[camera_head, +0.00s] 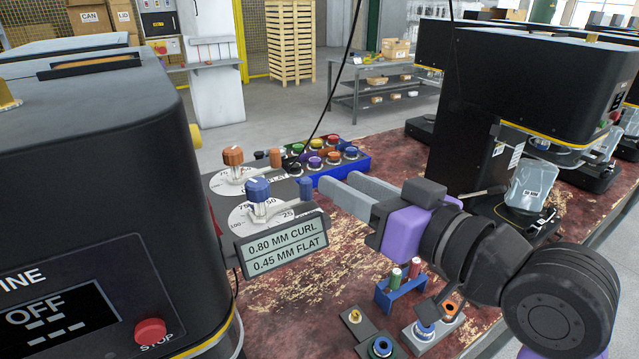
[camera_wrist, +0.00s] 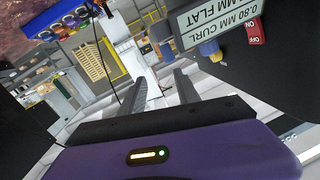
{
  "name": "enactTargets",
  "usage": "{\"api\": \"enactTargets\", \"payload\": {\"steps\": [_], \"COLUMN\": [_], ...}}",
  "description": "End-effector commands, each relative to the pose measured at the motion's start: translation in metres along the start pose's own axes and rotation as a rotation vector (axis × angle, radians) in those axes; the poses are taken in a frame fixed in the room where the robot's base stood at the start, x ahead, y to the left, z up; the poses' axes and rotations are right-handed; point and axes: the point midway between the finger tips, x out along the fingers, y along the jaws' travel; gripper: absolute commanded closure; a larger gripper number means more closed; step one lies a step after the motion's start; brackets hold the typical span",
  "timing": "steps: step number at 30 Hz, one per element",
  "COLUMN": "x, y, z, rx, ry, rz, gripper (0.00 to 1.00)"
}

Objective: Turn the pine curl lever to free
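The pine machine (camera_head: 90,200) fills the left side; its screen reads OFF and only "INE" of its name shows. Beside it are two dials, one with an orange knob (camera_head: 233,158) and one with a blue knob (camera_head: 259,192). An orange-tipped lever (camera_head: 275,157) and a blue-tipped lever (camera_head: 306,188) stand by them. The sign (camera_head: 283,247) reading "0.80 MM CURL, 0.45 MM FLAT" hides the nearer dial's lower edge and label. I cannot tell which lever is curl. My gripper (camera_head: 338,179) is open and empty, right of the blue-tipped lever, apart from it.
A blue rack of coloured pieces (camera_head: 345,163) lies behind the fingers. A small blue stand (camera_head: 401,290) with red and green pieces and plates with rings (camera_head: 382,346) lie below my gripper. Another machine (camera_head: 530,90) stands at right. The worn red bench (camera_head: 310,290) is partly bare between.

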Motion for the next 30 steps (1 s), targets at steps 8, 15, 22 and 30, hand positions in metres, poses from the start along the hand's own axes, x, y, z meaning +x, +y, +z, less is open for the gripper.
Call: {"api": "enactTargets", "payload": {"steps": [8, 15, 22, 30], "x": [0.000, -0.003, 0.023, 0.059], "y": [-0.019, -0.021, -0.023, -0.024], "z": [-0.009, -0.005, 0.004, 0.016], "rx": [-0.195, -0.249, -0.247, -0.247], "ry": [-0.248, -0.335, -0.337, -0.335], "rz": [-0.071, -0.078, -0.079, -0.079], "gripper": [0.62, 0.62, 0.62, 0.62]}}
